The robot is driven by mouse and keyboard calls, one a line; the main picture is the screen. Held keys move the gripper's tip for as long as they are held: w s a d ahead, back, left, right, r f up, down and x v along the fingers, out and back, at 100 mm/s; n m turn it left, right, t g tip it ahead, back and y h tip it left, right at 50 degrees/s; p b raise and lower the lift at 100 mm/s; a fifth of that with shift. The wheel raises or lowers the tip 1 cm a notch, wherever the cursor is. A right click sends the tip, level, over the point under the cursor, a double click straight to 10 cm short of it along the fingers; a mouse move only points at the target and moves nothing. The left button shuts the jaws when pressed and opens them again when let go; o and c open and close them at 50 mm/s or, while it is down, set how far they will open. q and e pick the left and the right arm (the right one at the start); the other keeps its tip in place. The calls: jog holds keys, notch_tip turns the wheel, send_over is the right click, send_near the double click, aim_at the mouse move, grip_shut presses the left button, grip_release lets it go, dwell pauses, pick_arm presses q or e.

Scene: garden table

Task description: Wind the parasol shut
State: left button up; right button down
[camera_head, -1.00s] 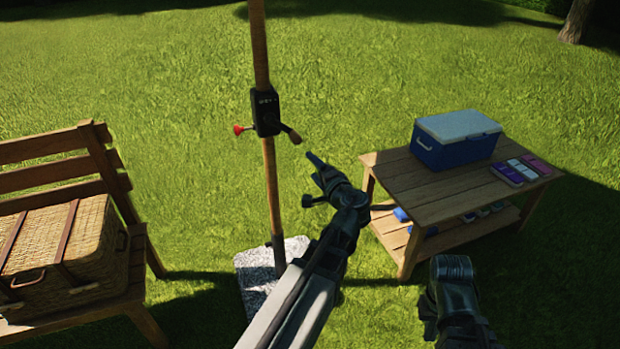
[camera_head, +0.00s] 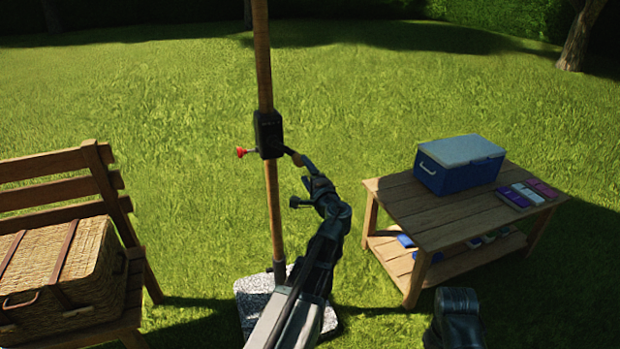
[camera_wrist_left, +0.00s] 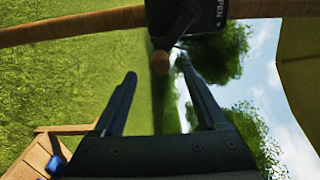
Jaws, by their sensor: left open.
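The parasol's wooden pole (camera_head: 265,60) stands upright in a pale stone base (camera_head: 250,300). A black winder box (camera_head: 268,133) sits on the pole, with a red knob (camera_head: 241,152) on its left and a crank handle (camera_head: 290,153) on its right. My left gripper (camera_head: 306,164) is open at the handle's end. In the left wrist view, the handle's wooden grip (camera_wrist_left: 160,62) lies between the tips of the open fingers, and neither visibly clamps it. Part of the tan canopy (camera_wrist_left: 300,75) shows at the right there. My right gripper is not visible; only a dark arm part shows.
A wooden table (camera_head: 415,205) at the right carries a blue cooler (camera_head: 460,165) and several small packs (camera_head: 527,193), with more items on its lower shelf. A bench (camera_head: 60,190) with a wicker basket (camera_head: 65,260) is at the left. Open grass lies behind.

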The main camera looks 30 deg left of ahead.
aim_at(301, 164)
pick_arm(q)
jog(key=shift+x, duration=3.4)
grip_shut()
